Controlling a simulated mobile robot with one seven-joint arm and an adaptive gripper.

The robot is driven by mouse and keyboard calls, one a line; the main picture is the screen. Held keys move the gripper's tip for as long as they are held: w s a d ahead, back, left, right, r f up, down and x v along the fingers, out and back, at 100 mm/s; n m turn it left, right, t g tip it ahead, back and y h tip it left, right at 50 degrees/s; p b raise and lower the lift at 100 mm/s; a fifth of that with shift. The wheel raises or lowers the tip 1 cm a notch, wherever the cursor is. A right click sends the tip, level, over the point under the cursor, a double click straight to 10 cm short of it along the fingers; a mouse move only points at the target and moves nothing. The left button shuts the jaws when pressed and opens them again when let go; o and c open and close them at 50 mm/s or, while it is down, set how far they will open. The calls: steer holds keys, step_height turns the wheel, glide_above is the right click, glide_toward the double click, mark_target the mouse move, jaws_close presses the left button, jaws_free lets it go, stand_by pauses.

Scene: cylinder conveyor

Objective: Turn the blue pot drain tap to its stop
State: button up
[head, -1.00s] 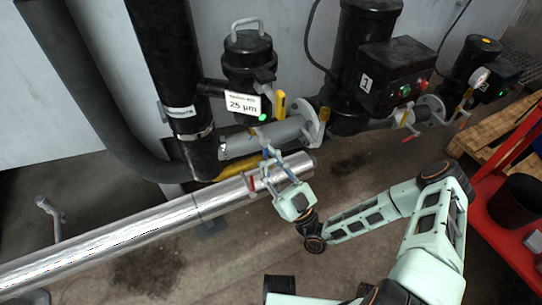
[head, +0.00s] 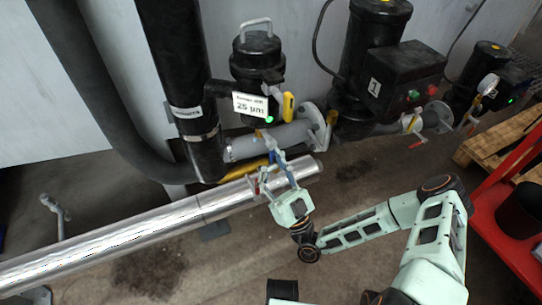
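The pot (head: 258,62) is a black filter housing with a grey handle on its lid and a white "25 µm" label, at upper centre in the head view. A small blue tap part (head: 279,157) shows below it, beside the grey pipe. My gripper (head: 271,168) is pale green and reaches up to this spot from the lower right. Its fingers look spread apart, with the right one overlapping the blue part. I cannot tell whether they touch it. The tap's body is partly hidden by the fingers.
A yellow handle (head: 288,106) sits right of the pot, and a red handle (head: 257,186) is close to my left finger. A silver clad pipe (head: 150,228) runs just beneath. A black pump with a control box (head: 403,78) stands right. A red bench (head: 500,212) is at far right.

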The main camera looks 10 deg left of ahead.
steer(key=shift+w+d+f, duration=0.1)
steer(key=shift+w+d, duration=0.05)
steer(key=shift+d, duration=0.15)
